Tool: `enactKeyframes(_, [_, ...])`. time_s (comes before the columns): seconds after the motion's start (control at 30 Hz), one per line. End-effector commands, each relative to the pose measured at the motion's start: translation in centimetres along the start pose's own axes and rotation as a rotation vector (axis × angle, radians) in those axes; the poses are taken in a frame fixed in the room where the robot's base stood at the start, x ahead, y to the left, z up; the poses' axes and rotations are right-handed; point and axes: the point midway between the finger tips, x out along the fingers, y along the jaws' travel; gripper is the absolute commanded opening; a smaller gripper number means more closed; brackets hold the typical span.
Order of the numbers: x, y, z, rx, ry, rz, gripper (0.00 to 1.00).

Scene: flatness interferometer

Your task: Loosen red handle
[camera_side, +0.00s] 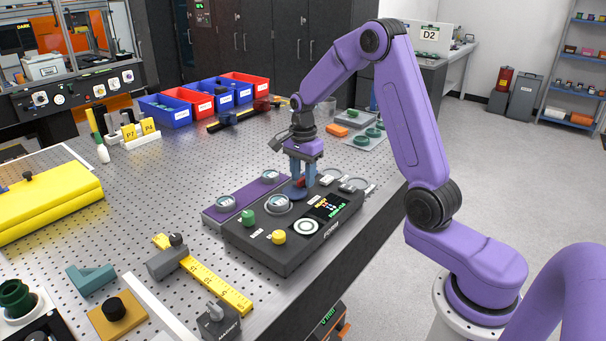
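The red handle (301,179) is small and sits near the back of the black instrument box (270,249), above a round blue part (294,193). My gripper (302,184) points straight down over it, with its two blue fingers on either side of the handle. The fingers partly hide the handle. At this size I cannot tell whether they touch it or leave a gap.
Blue and red bins (166,113) stand farther back.

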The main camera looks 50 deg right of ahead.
Motion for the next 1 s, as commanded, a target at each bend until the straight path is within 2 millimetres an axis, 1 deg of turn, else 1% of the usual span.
enactKeyframes(0.13, [-0.01,0.01,-0.01,0.0,0.0,0.0,0.39])
enactKeyframes(0.17, [-0.01,0.01,-0.01,0.0,0.0,0.0,0.33])
enactKeyframes(0.2, [-0.01,0.01,-0.01,0.0,0.0,0.0,0.2])
enactKeyframes(0.27, [-0.02,0.01,-0.01,0.0,0.0,0.001,0.0])
enactKeyframes(0.67, [-0.04,0.01,-0.03,0.031,0.0,0.001,0.0])
enactKeyframes(0.87, [-0.05,0.01,-0.01,0.127,0.0,0.001,0.0])
enactKeyframes(1.0, [-0.05,0.01,0.0,0.236,0.0,0.001,0.0])
